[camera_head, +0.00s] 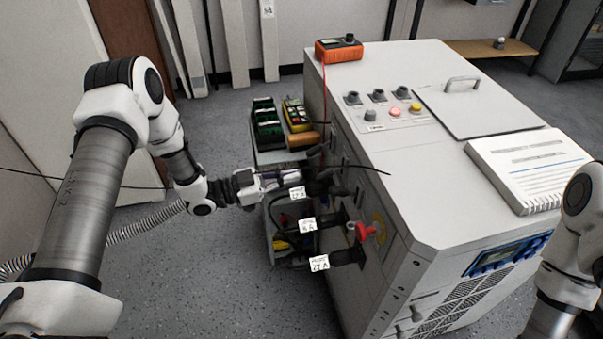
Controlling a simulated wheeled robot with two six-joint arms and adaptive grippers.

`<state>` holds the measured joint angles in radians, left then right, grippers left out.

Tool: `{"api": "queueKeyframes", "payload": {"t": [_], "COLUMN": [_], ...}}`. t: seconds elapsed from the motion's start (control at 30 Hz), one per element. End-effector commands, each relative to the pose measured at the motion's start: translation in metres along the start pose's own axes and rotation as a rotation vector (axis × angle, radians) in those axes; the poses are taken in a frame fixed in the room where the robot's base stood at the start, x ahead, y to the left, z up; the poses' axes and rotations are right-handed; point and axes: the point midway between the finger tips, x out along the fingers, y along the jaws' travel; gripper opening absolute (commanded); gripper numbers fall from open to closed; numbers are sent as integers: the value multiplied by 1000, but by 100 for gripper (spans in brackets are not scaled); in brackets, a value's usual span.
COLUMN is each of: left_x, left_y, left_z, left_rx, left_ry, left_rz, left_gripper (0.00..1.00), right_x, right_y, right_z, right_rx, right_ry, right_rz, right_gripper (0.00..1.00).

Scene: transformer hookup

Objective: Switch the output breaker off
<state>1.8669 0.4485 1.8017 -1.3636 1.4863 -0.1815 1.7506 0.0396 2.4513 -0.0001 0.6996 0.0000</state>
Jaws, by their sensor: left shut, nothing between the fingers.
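The grey transformer cabinet (428,190) stands right of centre. On its left face is a red handle (366,231) by a yellow plate (379,226). I cannot tell whether this is the output breaker, and no breaker label can be read. My left gripper (296,181) is shut and empty, close to that face, above and left of the red handle and among dark cables and connectors. Its fingertips are partly lost against them, so contact cannot be told. My right gripper is out of view; only part of my right arm shows at the right edge.
Black connectors with white tags (319,263) stick out from the cabinet's left face. A cart (266,158) with green terminal blocks (267,122) stands behind.

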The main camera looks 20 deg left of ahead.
Motion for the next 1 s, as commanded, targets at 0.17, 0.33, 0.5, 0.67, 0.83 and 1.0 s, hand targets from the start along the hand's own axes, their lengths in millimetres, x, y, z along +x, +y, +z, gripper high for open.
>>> {"api": "queueKeyframes", "payload": {"t": [0.17,0.33,0.5,0.67,0.83,1.0], "left_x": [-39,-56,-57,-57,-57,-42], "left_y": [1,2,3,3,3,14], "left_z": [9,12,12,12,12,-8], "left_rx": [0,1,2,2,2,-7], "left_ry": [0,1,2,2,2,-8], "left_rz": [-3,0,2,2,1,53], "left_gripper": [0,0,0,0,0,0], "right_x": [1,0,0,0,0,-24], "right_y": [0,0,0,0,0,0], "right_z": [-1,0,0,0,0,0], "right_rx": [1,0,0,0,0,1], "right_ry": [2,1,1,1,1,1], "right_rz": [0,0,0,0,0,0], "right_gripper": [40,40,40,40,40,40]}}
